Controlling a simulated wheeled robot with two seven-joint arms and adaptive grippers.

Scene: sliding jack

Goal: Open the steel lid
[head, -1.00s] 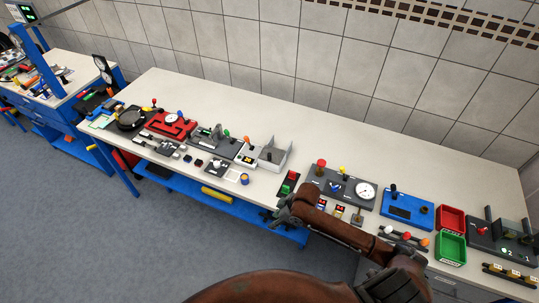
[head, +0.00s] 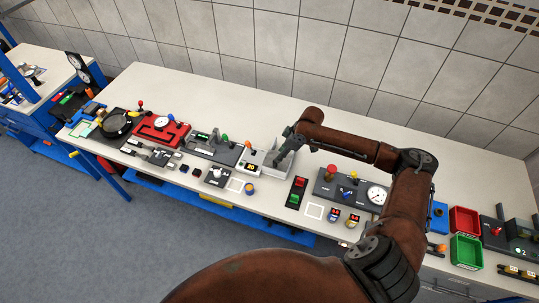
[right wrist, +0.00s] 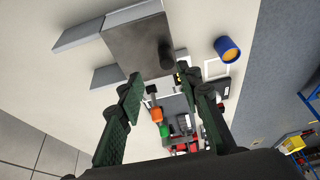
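The steel lid (right wrist: 137,45) shows in the right wrist view as a flat grey plate with a dark upright knob (right wrist: 166,56) near one edge. It looks closed and has lighter metal side pieces around it. In the head view the steel unit (head: 252,158) stands mid-bench, partly hidden by my right gripper (head: 283,151). In the right wrist view my right gripper (right wrist: 158,82) is open, its two green-black fingers spread wide. The knob lies between and just beyond the fingertips; contact is not visible. My left gripper is not in view.
A red and green switch box (head: 297,191) and a gauge panel (head: 376,195) stand to the right. A red panel (head: 160,131) is to the left. The rear bench strip (head: 220,95) is clear.

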